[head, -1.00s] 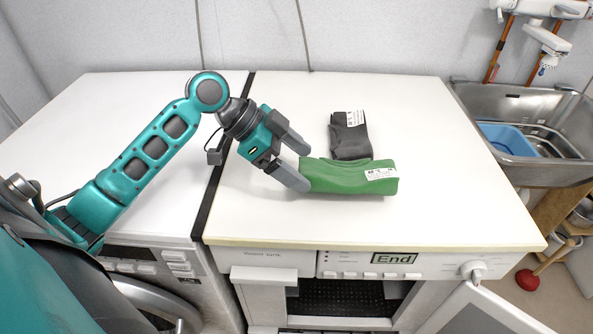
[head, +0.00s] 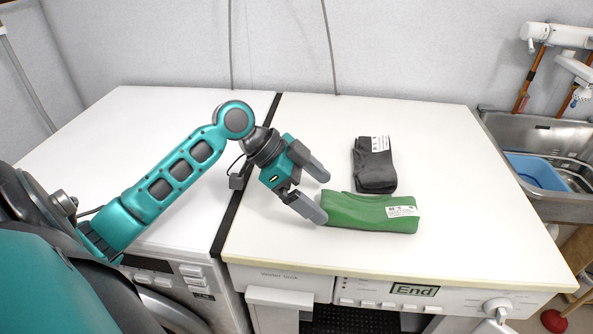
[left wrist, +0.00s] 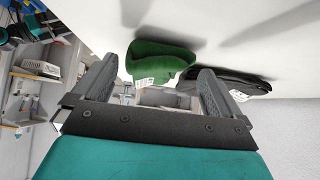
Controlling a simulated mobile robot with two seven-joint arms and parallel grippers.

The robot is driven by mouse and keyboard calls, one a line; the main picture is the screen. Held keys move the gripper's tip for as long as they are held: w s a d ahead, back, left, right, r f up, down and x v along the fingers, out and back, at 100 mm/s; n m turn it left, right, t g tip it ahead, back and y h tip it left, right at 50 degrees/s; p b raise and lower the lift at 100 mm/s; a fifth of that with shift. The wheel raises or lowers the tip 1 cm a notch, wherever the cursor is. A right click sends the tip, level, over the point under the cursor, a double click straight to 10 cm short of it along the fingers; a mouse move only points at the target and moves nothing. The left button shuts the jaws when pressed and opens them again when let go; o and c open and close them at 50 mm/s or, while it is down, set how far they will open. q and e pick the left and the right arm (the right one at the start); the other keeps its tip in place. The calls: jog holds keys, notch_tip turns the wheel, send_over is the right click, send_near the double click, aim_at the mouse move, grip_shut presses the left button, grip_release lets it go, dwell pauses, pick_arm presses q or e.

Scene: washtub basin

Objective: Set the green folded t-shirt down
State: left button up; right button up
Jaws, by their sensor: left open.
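The green folded t-shirt (head: 368,211) lies flat on the white machine top (head: 450,160), with a white label at its right end. It also shows in the left wrist view (left wrist: 158,60), beyond the fingertips. My left gripper (head: 322,195) is open at the left end of the t-shirt, its fingers spread apart. The near fingertip is by the shirt's left end; I cannot tell whether it touches. Nothing is between the fingers. My right gripper is not in view.
A dark grey folded garment (head: 374,168) lies just behind the green t-shirt. A metal sink (head: 500,128) with a blue basin (head: 536,171) stands at the right. The white top is clear to the right and behind. A dark gap separates the two machine tops.

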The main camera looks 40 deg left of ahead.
pick_arm(q)
jog(key=v, duration=1.1)
jog(key=shift+p, duration=0.35)
